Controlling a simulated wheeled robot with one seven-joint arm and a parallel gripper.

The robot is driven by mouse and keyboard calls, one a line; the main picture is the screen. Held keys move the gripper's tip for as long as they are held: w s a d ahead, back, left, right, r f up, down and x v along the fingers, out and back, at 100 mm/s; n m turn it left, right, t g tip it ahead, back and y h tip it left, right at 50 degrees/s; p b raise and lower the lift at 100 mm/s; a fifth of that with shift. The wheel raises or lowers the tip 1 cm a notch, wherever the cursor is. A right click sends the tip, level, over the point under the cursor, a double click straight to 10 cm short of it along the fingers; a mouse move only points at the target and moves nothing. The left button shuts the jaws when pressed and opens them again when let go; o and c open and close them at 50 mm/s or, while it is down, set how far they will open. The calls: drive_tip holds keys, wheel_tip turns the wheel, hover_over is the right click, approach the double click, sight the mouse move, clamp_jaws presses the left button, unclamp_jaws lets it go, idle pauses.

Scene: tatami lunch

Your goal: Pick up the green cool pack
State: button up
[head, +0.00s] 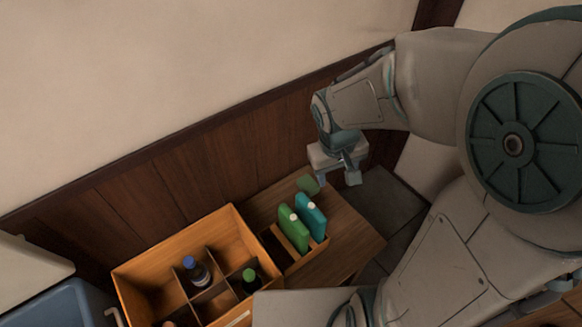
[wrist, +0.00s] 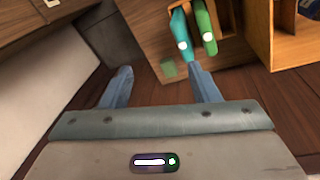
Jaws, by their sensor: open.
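A green cool pack (head: 291,228) with a white cap stands upright in a small wooden holder (head: 273,248). A teal pack (head: 312,215) with a white cap stands beside it, on the side closer to my gripper. In the wrist view the green cool pack (wrist: 204,22) is at top right, with the teal pack (wrist: 179,28) to its left. My gripper (head: 338,178) is open and empty, above and to the right of both packs in the head view. In the wrist view my gripper's fingers (wrist: 160,82) are apart, with neither pack between them.
A flat green piece (head: 308,184) lies by the holder, near my gripper; it also shows in the wrist view (wrist: 168,69). A divided wooden crate (head: 228,222) with bottles stands left of the holder. A dark wood-panelled wall (head: 160,185) rises behind.

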drive_tip(key=w+a+f+n+b, duration=0.1)
drive_tip(key=w+a+f+n, duration=0.2)
drive_tip(key=f, duration=0.6)
drive_tip(key=g+y+b, duration=0.1)
approach(294, 218)
drive_tip(key=shift+n, duration=0.4)
drive_tip(key=f, duration=0.2)
drive_tip(key=f+b, duration=0.1)
drive_tip(key=f, duration=0.1)
drive_tip(key=f+b, duration=0.1)
drive_tip(key=f, duration=0.2)
drive_tip(key=shift+w, duration=0.3)
drive_tip(key=shift+s+d+f+b, duration=0.1)
drive_tip(key=shift+f+b, duration=0.8)
drive_tip(key=shift+f, duration=2.1)
clamp_jaws()
